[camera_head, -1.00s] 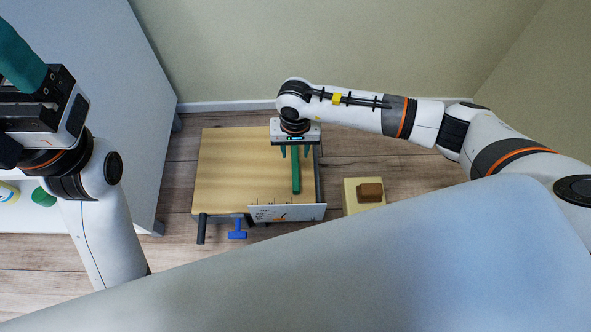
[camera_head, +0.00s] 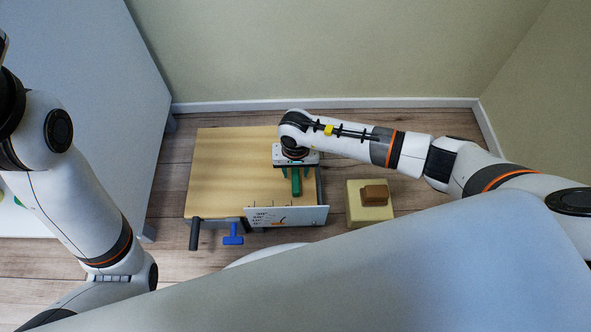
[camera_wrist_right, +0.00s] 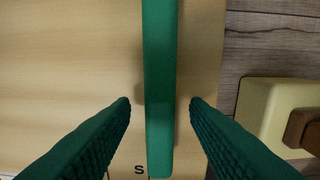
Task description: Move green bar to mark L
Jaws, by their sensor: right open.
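The green bar (camera_head: 296,187) stands out near the right edge of the wooden board (camera_head: 225,165), running towards its front. In the right wrist view the bar (camera_wrist_right: 160,60) runs down the middle, with a letter S (camera_wrist_right: 139,169) printed beside its lower end. My right gripper (camera_head: 296,176) is over the bar from above. In the right wrist view its open green fingers (camera_wrist_right: 159,103) are on either side of the bar, with a gap on each side. I cannot make out mark L in either view. My left gripper is out of view.
A white printed panel (camera_head: 285,216) stands at the board's front edge, its print too small to read. A blue knob (camera_head: 233,236) is at the front. Right of the board, a brown block (camera_head: 374,195) sits on a yellow box (camera_head: 369,212). A large pale surface (camera_head: 85,100) is at left.

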